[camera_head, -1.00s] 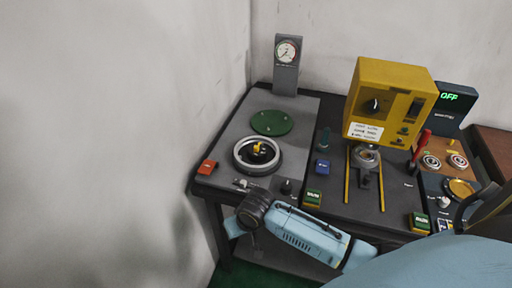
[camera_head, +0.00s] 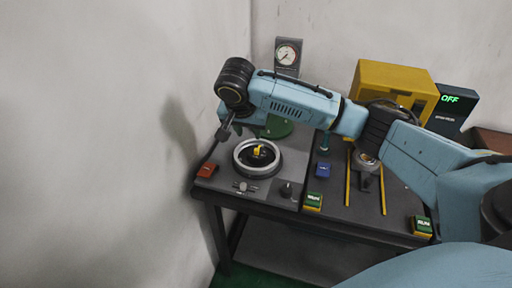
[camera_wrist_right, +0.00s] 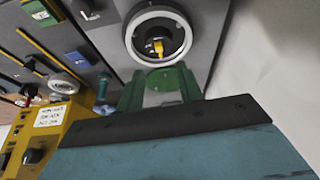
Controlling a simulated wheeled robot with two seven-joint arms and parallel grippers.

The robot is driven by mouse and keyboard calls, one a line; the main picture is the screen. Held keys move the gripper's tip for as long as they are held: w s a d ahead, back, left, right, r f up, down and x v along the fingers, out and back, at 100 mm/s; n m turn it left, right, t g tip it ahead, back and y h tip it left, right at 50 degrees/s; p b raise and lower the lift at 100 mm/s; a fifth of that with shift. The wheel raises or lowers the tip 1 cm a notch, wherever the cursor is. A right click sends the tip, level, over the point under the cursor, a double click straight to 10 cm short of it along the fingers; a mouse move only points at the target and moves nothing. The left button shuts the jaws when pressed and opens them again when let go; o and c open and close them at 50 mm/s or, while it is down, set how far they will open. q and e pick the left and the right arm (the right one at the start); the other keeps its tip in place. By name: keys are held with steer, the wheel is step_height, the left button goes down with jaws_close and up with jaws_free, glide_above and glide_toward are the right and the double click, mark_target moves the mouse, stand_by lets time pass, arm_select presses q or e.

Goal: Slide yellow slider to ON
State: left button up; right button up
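The yellow box (camera_head: 395,76) stands at the back right of the bench in the head view. A dark slot (camera_head: 418,104) with a small yellowish part shows on its front; my right arm covers much of that front, and I cannot read a slider position. In the right wrist view the yellow box (camera_wrist_right: 58,125) is at the lower left, its slot out of view. My left gripper is not in view.
A pale ring (camera_head: 257,158) with a yellow part inside sits on the left panel, near a green disc (camera_head: 278,127). A gauge (camera_head: 287,55) stands behind. Yellow rails (camera_head: 382,190) and push buttons occupy the bench. The wall is close on the left.

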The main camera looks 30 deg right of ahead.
mark_target(257, 149)
steer(key=x, duration=0.4)
steer(key=b+x, duration=0.1)
steer(key=x, duration=0.3)
steer(key=d+b+x, duration=0.1)
steer(key=x, duration=0.4)
steer(key=shift+w+d+r, duration=0.15)
steer(key=shift+w+r, duration=0.1)
steer(key=shift+r, duration=0.05)
jaws_close()
